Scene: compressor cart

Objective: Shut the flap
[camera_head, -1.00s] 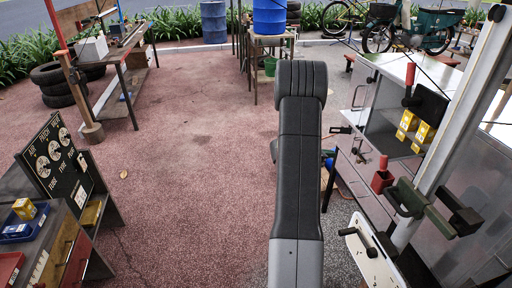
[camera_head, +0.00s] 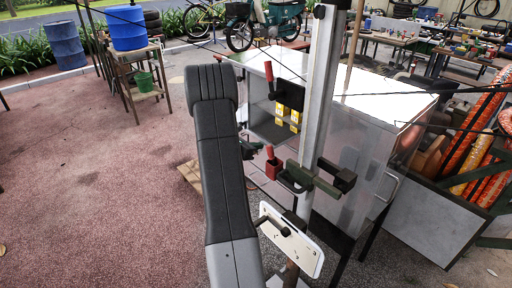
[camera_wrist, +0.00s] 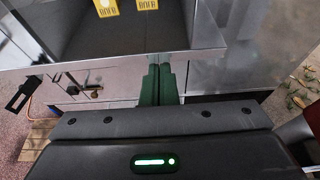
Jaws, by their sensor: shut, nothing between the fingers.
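The metal cart cabinet (camera_head: 370,120) stands right of my arm, with an open compartment (camera_head: 266,124) in its near left side. Two yellow boxes (camera_head: 279,110) are inside; they also show at the top of the wrist view (camera_wrist: 107,7). I cannot tell for certain which panel is the flap. In the wrist view a bright metal edge (camera_wrist: 90,58) runs along the bottom of the dark opening. My gripper (camera_wrist: 158,68) has its green fingers shut and empty, tips at this edge; contact cannot be told. In the head view my arm hides most of the gripper.
A silver post (camera_head: 320,90) with green clamp parts (camera_head: 312,178) and a white plate (camera_head: 291,240) stands before the cabinet. Orange-striped rolls (camera_head: 480,135) lie in a bin at right. A blue barrel (camera_head: 127,27) stands on a stand at back left. The reddish floor at left is clear.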

